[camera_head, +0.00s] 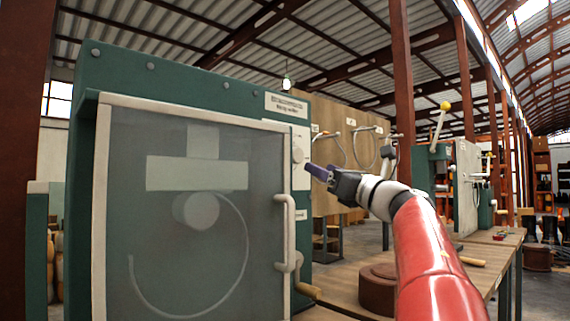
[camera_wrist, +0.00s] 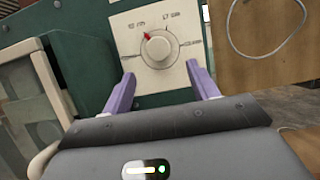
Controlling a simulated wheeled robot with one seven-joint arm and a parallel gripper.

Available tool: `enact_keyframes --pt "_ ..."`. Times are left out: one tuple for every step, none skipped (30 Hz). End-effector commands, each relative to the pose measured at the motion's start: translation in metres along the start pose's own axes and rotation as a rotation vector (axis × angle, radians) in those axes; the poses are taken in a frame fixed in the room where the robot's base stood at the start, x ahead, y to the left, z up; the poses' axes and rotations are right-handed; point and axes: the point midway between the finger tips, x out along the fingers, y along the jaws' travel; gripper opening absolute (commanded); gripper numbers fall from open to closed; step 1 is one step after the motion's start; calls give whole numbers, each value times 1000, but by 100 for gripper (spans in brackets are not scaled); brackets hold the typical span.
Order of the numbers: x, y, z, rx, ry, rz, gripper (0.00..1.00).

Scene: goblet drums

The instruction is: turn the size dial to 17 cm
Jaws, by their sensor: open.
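The size dial is a round white knob (camera_wrist: 157,48) on a pale plate (camera_wrist: 180,22) with printed marks. Its red pointer aims up and left, near the mark at upper left, whose text is too small to read surely. A mark that looks like 17 cm is at upper right. In the head view the dial (camera_head: 298,155) sits on the machine's front, right of the clear door. My gripper (camera_wrist: 160,76) is open, its purple fingers apart below and on either side of the knob, with nothing between them. In the head view my gripper (camera_head: 312,170) is close to the plate.
The green machine (camera_head: 180,85) has a framed clear door (camera_head: 180,270) with a white handle (camera_head: 285,230) just below and left of my gripper. A brown round block (camera_head: 377,290) stands on the bench below my arm. A wooden board with hanging loops (camera_head: 345,150) is behind.

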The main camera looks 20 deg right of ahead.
Motion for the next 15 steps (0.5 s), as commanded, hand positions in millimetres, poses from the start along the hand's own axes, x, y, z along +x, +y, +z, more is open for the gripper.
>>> enact_keyframes --pt "5 0 1 -10 4 7 59" --pt "8 0 2 -12 5 9 59" --pt "14 0 2 -11 5 9 59" --pt "19 1 2 -10 5 11 59" --pt "24 2 3 -9 4 11 59" --pt "31 2 3 -8 4 11 59" --pt "37 1 2 -8 4 11 59" --pt "41 1 3 -8 4 10 59" --pt "48 1 3 -8 4 9 59" --pt "52 2 3 -7 3 10 59" --pt "57 2 2 -6 3 10 59" --pt "62 2 2 -6 3 9 59" --pt "65 2 2 -6 3 9 59" --pt "68 2 2 -7 3 9 59" --pt "71 1 2 -7 3 8 59"
